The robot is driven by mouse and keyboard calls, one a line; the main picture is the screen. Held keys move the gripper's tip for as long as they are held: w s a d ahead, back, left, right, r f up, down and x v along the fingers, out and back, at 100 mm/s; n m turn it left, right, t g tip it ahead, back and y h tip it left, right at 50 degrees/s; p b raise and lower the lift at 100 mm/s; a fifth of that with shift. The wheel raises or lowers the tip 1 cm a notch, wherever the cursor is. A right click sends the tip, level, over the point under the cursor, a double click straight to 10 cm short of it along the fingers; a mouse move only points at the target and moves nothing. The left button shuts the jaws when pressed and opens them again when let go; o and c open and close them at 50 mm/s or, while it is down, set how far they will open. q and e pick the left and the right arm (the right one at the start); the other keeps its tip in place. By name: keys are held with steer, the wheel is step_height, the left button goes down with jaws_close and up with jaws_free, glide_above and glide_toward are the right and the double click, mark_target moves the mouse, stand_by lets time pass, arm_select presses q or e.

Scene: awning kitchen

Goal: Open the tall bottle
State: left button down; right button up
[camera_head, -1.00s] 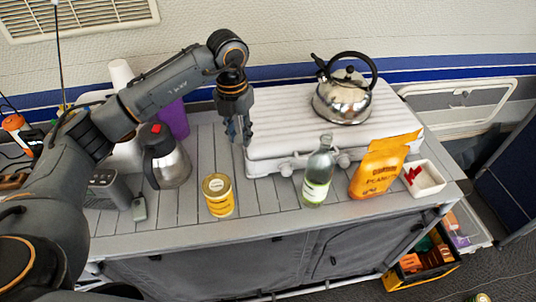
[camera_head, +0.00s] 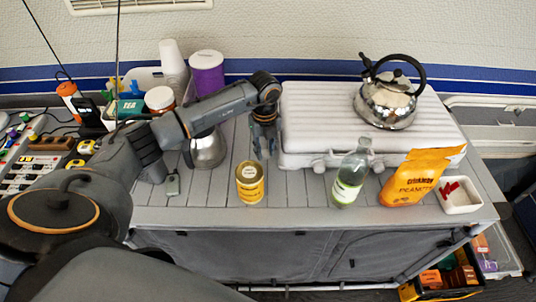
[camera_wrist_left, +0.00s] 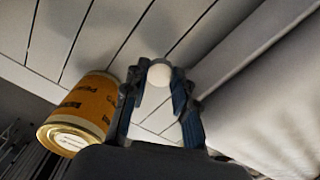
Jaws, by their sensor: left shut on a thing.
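The tall bottle (camera_head: 349,182) is clear glass with a pale label and stands upright near the front of the counter. No distinct cap shows on its neck. My left gripper (camera_head: 264,151) is apart from it, to its left, over the counter between the white case and the yellow can. In the left wrist view its fingers (camera_wrist_left: 159,92) are shut on a small round white thing (camera_wrist_left: 159,73), which looks like a cap. This is too small to make out in the head view. My right gripper is not in view.
A yellow can (camera_head: 249,184) stands just in front of my left gripper. The white case (camera_head: 320,125) bears a steel kettle (camera_head: 389,103). An orange peanut bag (camera_head: 410,184) and a white dish (camera_head: 461,196) stand right of the bottle. A steel jug (camera_head: 207,150) is partly behind my arm.

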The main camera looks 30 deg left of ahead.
mark_target(265, 153)
arm_select(q)
step_height(265, 153, down, 3)
steer(key=shift+f+p, duration=0.15)
steer(key=shift+p, duration=0.2)
steer(key=shift+f, duration=0.2)
steer(key=shift+f, duration=0.1)
steer(key=c, duration=1.4)
jaws_free()
steer(key=shift+o, duration=0.2)
steer(key=shift+r, duration=0.55)
step_height(265, 153, up, 11)
steer(key=b, duration=0.2)
steer(key=shift+r+b, duration=0.1)
steer(key=shift+b, duration=0.3)
